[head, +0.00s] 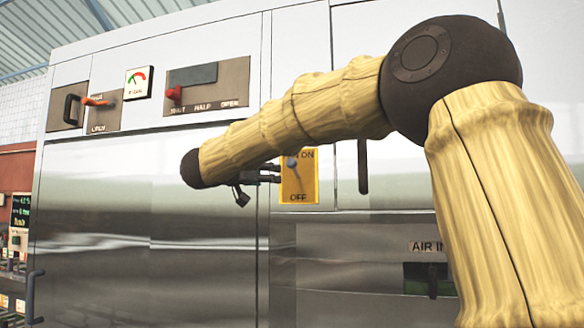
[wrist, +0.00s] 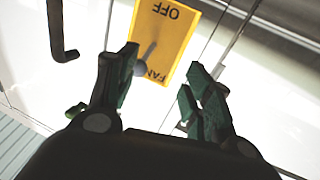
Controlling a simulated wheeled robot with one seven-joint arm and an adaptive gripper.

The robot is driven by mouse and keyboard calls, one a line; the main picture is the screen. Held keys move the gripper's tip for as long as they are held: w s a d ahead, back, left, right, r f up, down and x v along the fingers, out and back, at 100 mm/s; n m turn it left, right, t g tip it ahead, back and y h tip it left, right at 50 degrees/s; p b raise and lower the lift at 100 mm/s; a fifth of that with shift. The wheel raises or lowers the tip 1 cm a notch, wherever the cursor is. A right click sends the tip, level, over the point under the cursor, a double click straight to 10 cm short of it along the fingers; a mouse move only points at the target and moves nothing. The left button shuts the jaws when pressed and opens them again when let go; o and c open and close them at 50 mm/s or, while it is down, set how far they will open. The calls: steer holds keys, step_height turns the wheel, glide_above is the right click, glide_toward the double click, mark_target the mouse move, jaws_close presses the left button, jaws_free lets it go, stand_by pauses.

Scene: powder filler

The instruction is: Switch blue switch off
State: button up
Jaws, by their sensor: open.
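The blue switch (head: 293,165) is a small lever with a rounded blue-grey knob on a yellow plate (head: 299,187) marked ON at the top and OFF at the bottom. The knob sits up near the ON end. In the wrist view the plate appears upside down, and the switch knob (wrist: 141,69) lies close to the left fingertip; I cannot tell whether they touch. My gripper (head: 268,174) is just left of the plate in the head view. In the wrist view my gripper (wrist: 160,75) is open, with nothing held between its fingers.
The switch is on a shiny metal cabinet (head: 150,190). A dark vertical handle (head: 363,166) is right of the plate. Upper left are an orange lever (head: 98,102), a gauge (head: 138,82) and a red-knobbed slider (head: 174,94). An AIR IN panel (head: 430,247) is lower right.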

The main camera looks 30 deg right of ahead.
mark_target(289, 163)
step_height(289, 163, up, 4)
steer(key=s, duration=0.2)
steer(key=shift+m+g, duration=0.3)
steer(key=shift+m, duration=0.1)
steer(key=p+x, duration=0.1)
steer(key=x, duration=0.6)
steer(key=p+x, duration=0.1)
steer(key=x, duration=0.3)
steer(key=shift+s+d+r+p, duration=0.1)
steer(key=shift+s+d+p, duration=0.1)
steer(key=shift+s+p, duration=0.15)
jaws_close()
